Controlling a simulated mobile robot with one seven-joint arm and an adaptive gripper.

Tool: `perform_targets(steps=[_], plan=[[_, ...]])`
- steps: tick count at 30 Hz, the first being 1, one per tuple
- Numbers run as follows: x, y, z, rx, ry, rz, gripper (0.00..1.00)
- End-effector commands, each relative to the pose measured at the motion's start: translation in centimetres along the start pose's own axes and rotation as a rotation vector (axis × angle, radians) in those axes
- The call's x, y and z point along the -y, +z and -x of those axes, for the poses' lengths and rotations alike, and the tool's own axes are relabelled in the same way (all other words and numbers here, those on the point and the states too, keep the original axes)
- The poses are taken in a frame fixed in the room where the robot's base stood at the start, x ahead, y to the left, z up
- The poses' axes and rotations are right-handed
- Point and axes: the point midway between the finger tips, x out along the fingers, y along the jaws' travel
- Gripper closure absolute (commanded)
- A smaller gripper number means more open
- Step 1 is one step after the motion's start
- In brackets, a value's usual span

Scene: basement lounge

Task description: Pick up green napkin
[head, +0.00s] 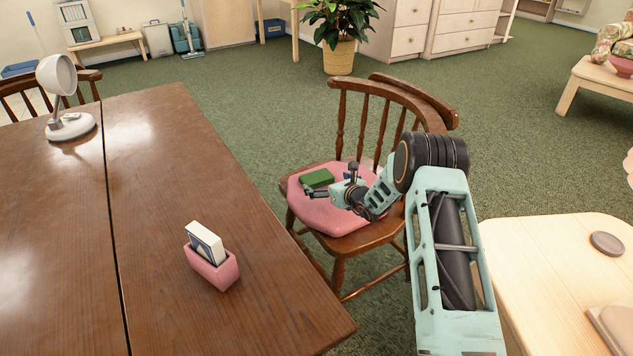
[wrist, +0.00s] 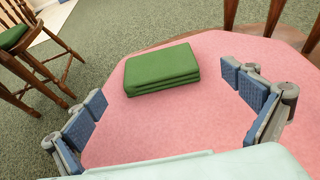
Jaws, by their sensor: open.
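The green napkin (head: 317,178) is folded into a thick rectangular stack. It lies on the pink seat cushion (head: 325,216) of a wooden chair, and in the wrist view the napkin (wrist: 162,69) rests flat near the cushion's far edge. My gripper (head: 331,192) is over the cushion, close to the napkin. In the wrist view my gripper (wrist: 168,100) is open, with its blue-padded fingers wide apart. The napkin appears between and slightly beyond the fingertips, and nothing is held.
The chair's spindled back (head: 385,115) rises behind the cushion. A brown table (head: 170,180) stands at left, bearing a white lamp (head: 70,126) and a pink holder (head: 212,270). A pale wooden table (head: 550,265) is at right. Green carpet lies open behind the chair.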

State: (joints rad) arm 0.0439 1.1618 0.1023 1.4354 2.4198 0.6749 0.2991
Motion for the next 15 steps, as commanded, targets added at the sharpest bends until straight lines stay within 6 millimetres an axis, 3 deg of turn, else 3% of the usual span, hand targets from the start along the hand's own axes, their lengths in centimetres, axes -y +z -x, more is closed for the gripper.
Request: perform_targets(steps=[9, 15], plan=[[-0.3, 0.0, -3.8, 0.001, 0.001, 0.002, 0.0], [-0.3, 0.2, -5.1, 0.0, 0.001, 0.001, 0.0]])
